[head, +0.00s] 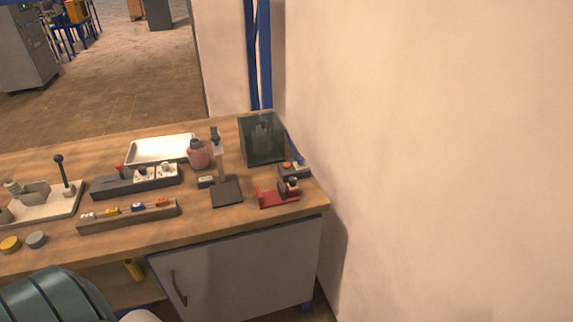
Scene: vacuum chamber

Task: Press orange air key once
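A small dark control box (294,172) stands near the right end of the wooden bench, just in front of the chamber. On its top is an orange key (287,165), with a blue-and-white part beside it. The key is small in the picture, and I cannot tell whether it is up or pressed. The dark see-through vacuum chamber (262,138) stands behind it, with something dim inside. Neither of my grippers shows in the head view.
A red fixture (277,197) stands just in front of the control box. A black stand (227,192), a pink jar (197,154), a white tray (161,149) and a wooden rack (128,216) are further left. A wall (430,150) borders the bench's right end.

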